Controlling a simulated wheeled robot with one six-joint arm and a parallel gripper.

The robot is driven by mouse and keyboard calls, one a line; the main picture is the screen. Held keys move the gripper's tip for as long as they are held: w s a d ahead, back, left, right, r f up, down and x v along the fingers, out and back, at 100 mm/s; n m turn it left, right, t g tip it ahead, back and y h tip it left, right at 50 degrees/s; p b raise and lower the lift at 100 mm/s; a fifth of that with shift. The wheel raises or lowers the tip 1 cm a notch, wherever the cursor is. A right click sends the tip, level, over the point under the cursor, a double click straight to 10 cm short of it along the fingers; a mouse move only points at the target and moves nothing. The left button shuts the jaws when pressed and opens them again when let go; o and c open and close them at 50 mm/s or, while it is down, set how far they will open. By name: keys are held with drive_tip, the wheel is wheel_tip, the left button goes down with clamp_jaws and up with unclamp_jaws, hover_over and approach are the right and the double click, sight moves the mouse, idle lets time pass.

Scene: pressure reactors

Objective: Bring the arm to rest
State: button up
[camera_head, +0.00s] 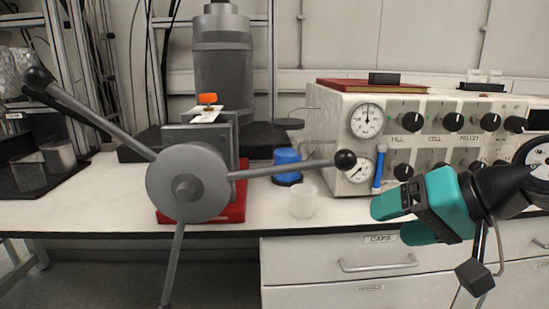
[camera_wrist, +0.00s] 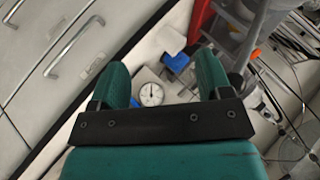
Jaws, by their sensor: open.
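My gripper (camera_head: 385,220) is teal and black and hangs at the right in the head view, in front of the bench edge and the gauge cabinet. In the wrist view, its two teal fingers (camera_wrist: 160,84) stand well apart. Nothing is held between them. A dial gauge and a blue item show beyond the fingers, apart from them. My arm reaches in from the right edge of the head view.
A large spoked handwheel (camera_head: 188,184) with ball-ended bars stands left of centre. A gauge cabinet (camera_head: 335,145) stands behind my gripper. A blue-capped container (camera_head: 287,166) and a translucent cup (camera_head: 303,202) stand on the bench (camera_head: 95,205). Drawers (camera_head: 345,262) lie below.

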drive_tip(key=s+a+f+n+g+h, duration=0.2)
drive_tip(key=s+n+g, duration=0.15)
drive_tip(key=s, duration=0.25)
drive_tip(key=s+a+f+n+g+h, duration=0.1)
drive_tip(key=s+a+f+n+g, duration=0.15)
drive_tip(key=s+n, duration=0.3)
wheel_tip(320, 180, up, 17)
drive_tip(key=s+p, duration=0.1)
drive_tip(key=p, duration=1.6)
drive_tip(key=shift+s+d+r+m+g+h, duration=0.2)
drive_tip(key=shift+s+m+g+h, duration=0.1)
drive_tip(key=shift+s+g, duration=0.1)
